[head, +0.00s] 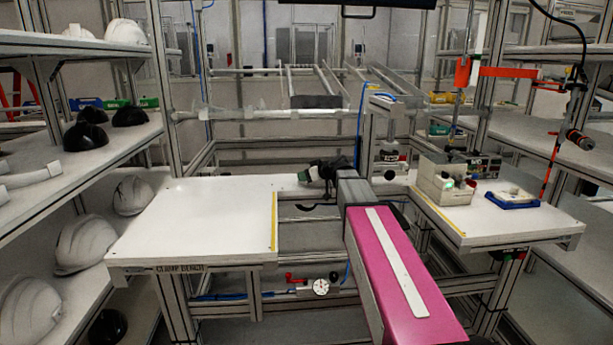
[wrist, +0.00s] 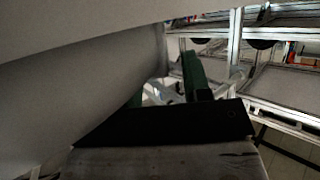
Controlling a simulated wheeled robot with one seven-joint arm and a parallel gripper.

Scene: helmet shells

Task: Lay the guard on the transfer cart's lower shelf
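My gripper (head: 312,173) is a dark shape with green parts over the back of the bench in the head view, beyond my pink arm link. In the wrist view, a green finger (wrist: 196,76) stands above the black gripper body, and a sliver of green shows to its left. A large pale grey surface (wrist: 85,85) fills the upper left very near the camera and hides part of that left side. I cannot tell whether it is the guard or whether the fingers touch it. I cannot clearly identify the guard or the transfer cart in the head view.
A white bench top (head: 195,215) is bare at left. The right bench top (head: 480,222) bears a beige box (head: 445,182) and a blue tray (head: 513,200). Shelves at left hold white helmet shells (head: 85,243) and black ones (head: 86,137). An orange-red bar (head: 508,72) juts out at right.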

